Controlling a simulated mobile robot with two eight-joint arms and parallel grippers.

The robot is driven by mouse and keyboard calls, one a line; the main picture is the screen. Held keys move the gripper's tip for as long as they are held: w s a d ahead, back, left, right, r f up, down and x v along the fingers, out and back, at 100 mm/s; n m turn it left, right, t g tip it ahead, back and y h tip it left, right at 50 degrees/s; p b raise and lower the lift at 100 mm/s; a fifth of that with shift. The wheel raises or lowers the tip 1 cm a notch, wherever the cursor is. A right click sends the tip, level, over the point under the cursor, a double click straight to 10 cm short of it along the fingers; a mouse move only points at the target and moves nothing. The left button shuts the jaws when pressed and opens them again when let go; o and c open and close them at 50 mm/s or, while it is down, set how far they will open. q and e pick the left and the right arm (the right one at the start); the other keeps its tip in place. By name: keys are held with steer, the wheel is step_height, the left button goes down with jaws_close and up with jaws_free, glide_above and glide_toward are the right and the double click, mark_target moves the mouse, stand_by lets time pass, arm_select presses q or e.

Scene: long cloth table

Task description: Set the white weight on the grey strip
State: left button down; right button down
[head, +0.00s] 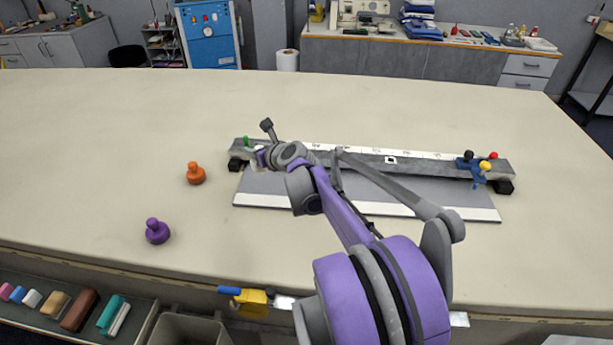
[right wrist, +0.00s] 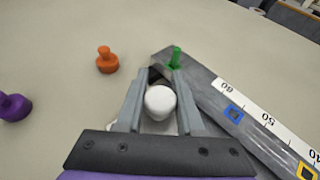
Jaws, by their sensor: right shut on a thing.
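The white weight (right wrist: 160,101) is between the fingers of my right gripper (right wrist: 160,90), which is shut on it. In the head view the right gripper (head: 258,157) is at the left end of the long grey strip (head: 430,166), close to a green peg (head: 246,142). The strip also shows in the right wrist view (right wrist: 205,88), with a white number scale along it. The fingertips are beside the green peg (right wrist: 175,58). I cannot tell whether the weight touches the strip. My left gripper is not in view.
An orange weight (head: 195,174) and a purple weight (head: 157,231) stand on the table to the left. Blue, black, red and yellow pieces (head: 478,165) are at the strip's right end. A grey board (head: 265,187) lies in front. The back of the table is clear.

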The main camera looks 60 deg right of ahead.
step_height(320, 180, down, 10)
steer(key=shift+r+b, duration=0.1)
steer(key=shift+b, duration=0.45)
steer(key=c, duration=1)
jaws_free()
steer(key=shift+f, duration=0.25)
steer(key=o, duration=0.5)
steer(key=shift+c, duration=0.2)
steer(key=shift+r, duration=0.1)
steer(key=shift+r, duration=0.15)
steer(key=v, duration=1.2)
steer(key=shift+p, duration=0.4)
